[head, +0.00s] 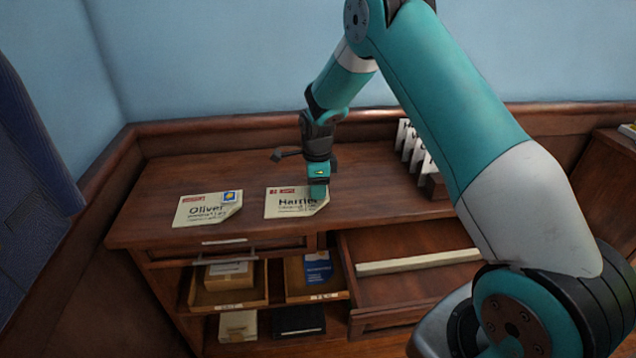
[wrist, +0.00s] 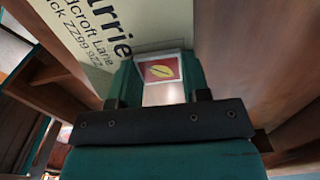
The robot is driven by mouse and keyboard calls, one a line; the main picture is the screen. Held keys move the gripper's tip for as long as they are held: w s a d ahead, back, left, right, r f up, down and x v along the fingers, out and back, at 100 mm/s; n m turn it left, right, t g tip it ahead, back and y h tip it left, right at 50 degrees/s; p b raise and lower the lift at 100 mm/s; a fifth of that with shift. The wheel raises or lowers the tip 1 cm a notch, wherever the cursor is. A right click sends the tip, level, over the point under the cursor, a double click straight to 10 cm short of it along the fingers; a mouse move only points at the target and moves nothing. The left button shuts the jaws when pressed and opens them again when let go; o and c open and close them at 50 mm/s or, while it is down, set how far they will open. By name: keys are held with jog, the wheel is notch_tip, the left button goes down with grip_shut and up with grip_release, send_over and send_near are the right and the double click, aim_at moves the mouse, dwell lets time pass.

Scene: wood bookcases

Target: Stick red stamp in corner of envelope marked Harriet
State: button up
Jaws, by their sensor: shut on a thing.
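The envelope marked Harriet (head: 283,210) lies flat on the wooden cabinet top, its lower right corner curled; part of it shows at the upper left of the wrist view (wrist: 98,52). My gripper (head: 318,190) points down over its right edge, covering the upper right corner in the head view. The stamp is hidden in the head view.
An envelope marked Oliver (head: 195,213) with a blue stamp (head: 229,197) lies to the left. A rack of upright cards (head: 411,150) stands to the right at the back. A drawer (head: 395,240) is pulled open below; trays with boxes (head: 229,272) fill the shelf.

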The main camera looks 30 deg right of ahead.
dwell(0.4)
jog(key=o, duration=1.4)
jog(key=shift+c, duration=0.2)
jog(key=shift+r+p, duration=2.6)
jog(key=shift+r, duration=0.95)
